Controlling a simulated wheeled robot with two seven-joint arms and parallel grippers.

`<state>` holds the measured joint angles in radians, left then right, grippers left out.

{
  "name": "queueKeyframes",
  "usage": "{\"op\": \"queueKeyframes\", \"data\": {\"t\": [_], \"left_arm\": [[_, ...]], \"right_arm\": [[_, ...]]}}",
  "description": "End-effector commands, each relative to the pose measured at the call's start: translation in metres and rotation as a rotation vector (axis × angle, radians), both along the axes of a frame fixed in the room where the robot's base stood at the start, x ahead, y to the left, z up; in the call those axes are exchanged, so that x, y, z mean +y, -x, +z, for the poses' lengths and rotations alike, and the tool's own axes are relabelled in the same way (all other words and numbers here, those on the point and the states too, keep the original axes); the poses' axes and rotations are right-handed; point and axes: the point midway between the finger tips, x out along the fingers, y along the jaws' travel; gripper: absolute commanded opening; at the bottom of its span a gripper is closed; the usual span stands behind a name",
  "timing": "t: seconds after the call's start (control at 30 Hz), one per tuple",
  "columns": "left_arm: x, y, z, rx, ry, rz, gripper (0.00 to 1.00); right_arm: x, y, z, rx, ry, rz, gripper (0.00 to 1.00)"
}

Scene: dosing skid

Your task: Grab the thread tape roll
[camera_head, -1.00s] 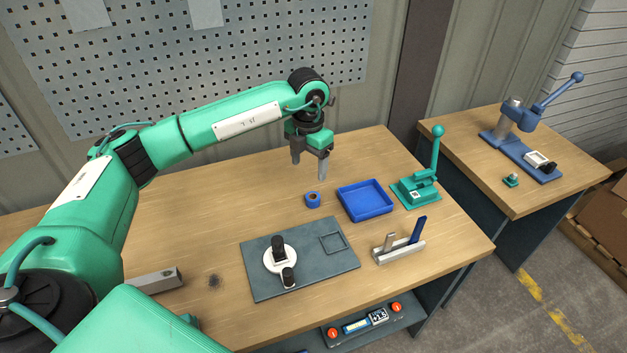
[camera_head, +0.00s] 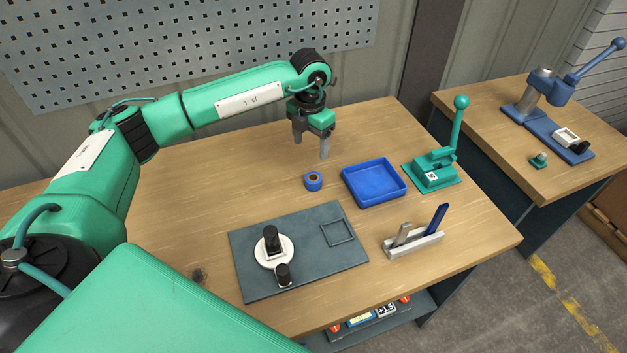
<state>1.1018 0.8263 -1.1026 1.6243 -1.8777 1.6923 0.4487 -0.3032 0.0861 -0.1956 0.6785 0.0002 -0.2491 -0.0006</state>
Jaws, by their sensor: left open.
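The thread tape roll is most likely the small blue ring with a brown core (camera_head: 313,181), lying flat on the wooden table just left of the blue tray. My left gripper (camera_head: 311,150) is open and empty, fingers pointing down. It hangs above and behind the roll, apart from it. Nothing covers the roll. My right gripper is not in view.
A blue tray (camera_head: 375,182) stands close right of the roll. A green lever press (camera_head: 433,172) is beyond it. A grey plate (camera_head: 300,279) with a white and black part lies in front. A grey holder (camera_head: 412,246) stands right of it. The table left of the roll is clear.

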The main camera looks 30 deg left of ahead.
Motion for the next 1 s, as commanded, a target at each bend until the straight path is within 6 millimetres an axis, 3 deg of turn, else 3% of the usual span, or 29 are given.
{"op": "queueKeyframes", "data": {"t": [0.27,0.53,0.8,1.0], "left_arm": [[-0.001,0.001,-0.050,0.003,0.000,0.000,0.69],[-0.003,0.001,-0.070,0.005,-0.001,0.000,0.69],[-0.007,0.000,-0.107,0.003,-0.002,0.000,0.69],[-0.007,0.000,-0.113,0.000,-0.001,-0.001,0.69]], "right_arm": [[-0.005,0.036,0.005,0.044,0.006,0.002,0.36],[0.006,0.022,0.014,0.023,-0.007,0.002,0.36],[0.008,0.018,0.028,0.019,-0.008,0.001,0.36],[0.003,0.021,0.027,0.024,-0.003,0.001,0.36]]}}
